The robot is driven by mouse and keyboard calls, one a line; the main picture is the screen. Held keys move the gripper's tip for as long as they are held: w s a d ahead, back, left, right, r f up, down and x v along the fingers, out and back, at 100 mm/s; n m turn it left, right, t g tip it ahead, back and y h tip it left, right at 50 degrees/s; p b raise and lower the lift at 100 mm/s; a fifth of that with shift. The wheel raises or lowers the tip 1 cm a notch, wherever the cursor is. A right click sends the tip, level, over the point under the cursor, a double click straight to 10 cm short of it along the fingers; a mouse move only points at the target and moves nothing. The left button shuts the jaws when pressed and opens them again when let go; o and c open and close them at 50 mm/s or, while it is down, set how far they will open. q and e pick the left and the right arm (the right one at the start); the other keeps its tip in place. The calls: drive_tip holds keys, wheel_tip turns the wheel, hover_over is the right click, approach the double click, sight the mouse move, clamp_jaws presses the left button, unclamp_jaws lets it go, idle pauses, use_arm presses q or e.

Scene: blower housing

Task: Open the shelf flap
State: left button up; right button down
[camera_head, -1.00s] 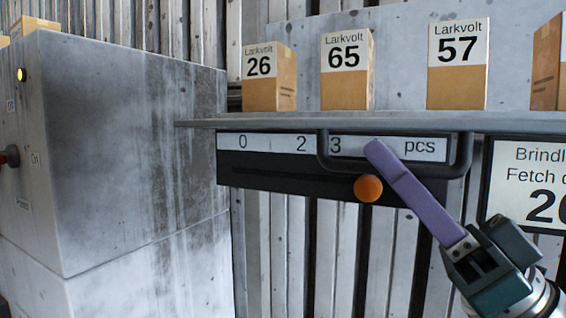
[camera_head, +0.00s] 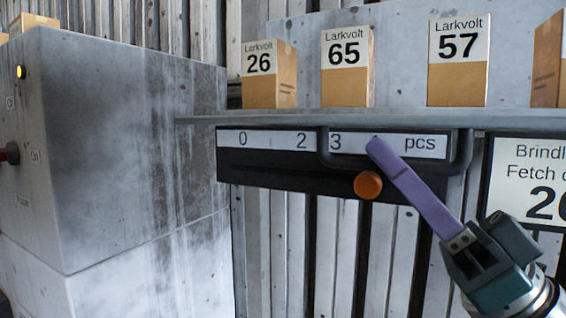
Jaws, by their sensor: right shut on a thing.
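A grey shelf (camera_head: 300,120) runs across the view. Under its front edge is a dark panel (camera_head: 270,174) with a white strip (camera_head: 268,140) marked 0, 2, 3 and pcs, and an orange knob (camera_head: 368,185). A dark U-shaped handle (camera_head: 462,152) hangs in front of the strip. I cannot tell for certain which part is the flap. My right gripper (camera_head: 380,147) comes in from the lower right. Its purple fingers cross the handle's lower bar and are shut on it; they hide part of the strip. My left gripper is not in view.
Cartons marked 26 (camera_head: 268,92), 65 (camera_head: 345,90) and 57 (camera_head: 456,85) stand on the shelf, with another at the right edge. A grey cabinet (camera_head: 130,150) fills the left. A sign (camera_head: 530,185) hangs at the right. Room below the dark panel is free.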

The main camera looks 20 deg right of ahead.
idle(0.6)
drive_tip(key=m+h+p, duration=0.1)
drive_tip(key=m+t+h+p, duration=0.1)
drive_tip(key=m, duration=0.1)
drive_tip(key=r+m+h+p, duration=0.1)
drive_tip(key=h, duration=0.1)
drive_tip(key=shift+s+a+m, duration=0.25)
drive_tip(key=shift+m, duration=0.05)
drive_tip(key=c, duration=0.9)
unclamp_jaws()
drive_tip(key=shift+f, duration=0.1)
